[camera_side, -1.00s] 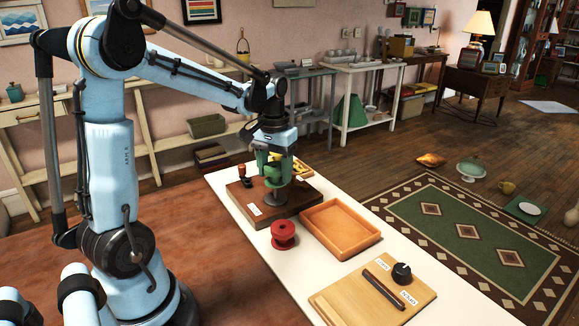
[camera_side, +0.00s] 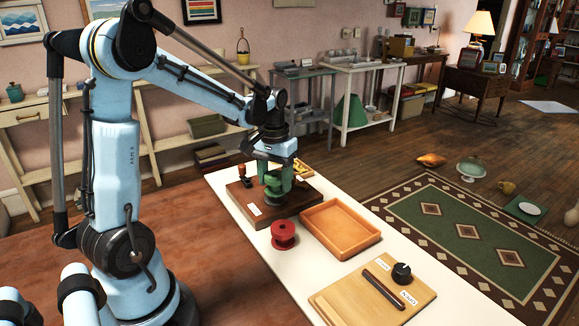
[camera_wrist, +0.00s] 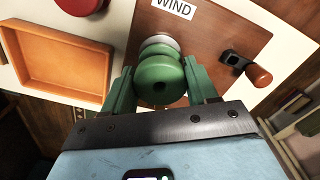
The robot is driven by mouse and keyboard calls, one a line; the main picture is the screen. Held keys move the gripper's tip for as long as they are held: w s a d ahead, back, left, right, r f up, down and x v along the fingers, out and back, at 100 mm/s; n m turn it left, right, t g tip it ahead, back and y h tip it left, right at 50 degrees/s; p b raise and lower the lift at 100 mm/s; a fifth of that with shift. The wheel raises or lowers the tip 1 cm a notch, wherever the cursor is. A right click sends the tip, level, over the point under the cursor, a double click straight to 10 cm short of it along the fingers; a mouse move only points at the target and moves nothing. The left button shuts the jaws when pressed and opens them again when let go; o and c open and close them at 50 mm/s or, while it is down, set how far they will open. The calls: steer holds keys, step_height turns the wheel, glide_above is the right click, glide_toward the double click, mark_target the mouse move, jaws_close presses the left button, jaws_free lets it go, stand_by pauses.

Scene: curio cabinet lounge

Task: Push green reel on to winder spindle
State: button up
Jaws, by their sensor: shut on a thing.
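The green reel (camera_wrist: 159,72) is between the green fingers of my gripper (camera_wrist: 160,82), which also shows in the side view (camera_side: 278,182). My gripper is shut on the reel and points down over the wooden winder board (camera_side: 236,195). In the wrist view, the pale grey disc of the winder (camera_wrist: 160,40) shows just beyond the reel, close against it or touching. The reel's centre hole looks dark; the spindle is hidden, and I cannot tell how far the reel sits on it. A crank with a wooden knob (camera_wrist: 262,76) stands beside it.
A red reel (camera_side: 284,238) stands on the white table next to the empty-looking orange tray (camera_side: 340,257). A light wooden board (camera_side: 345,300) with a dark bar and black knob lies nearer the camera. A yellow item (camera_side: 304,169) lies behind the winder.

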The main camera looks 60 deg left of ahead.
mark_target(276, 186)
steer(key=shift+f, duration=0.85)
steer(key=o, duration=1.6)
step_height(276, 186, up, 12)
steer(key=shift+r, duration=0.1)
steer(key=s+d+f+m+t, duration=0.1)
steer(key=d+m+t, duration=0.1)
steer(key=d, duration=0.3)
steer(key=s+d+f+m+t, duration=0.2)
steer(key=d, duration=0.4)
steer(key=s+d+f+m+t, duration=0.1)
steer(key=s+d+m+t, duration=0.1)
steer(key=d, duration=0.3)
steer(key=shift+s+d+f+t, duration=0.2)
steer(key=shift+f+t, duration=0.1)
steer(key=shift+t, duration=0.3)
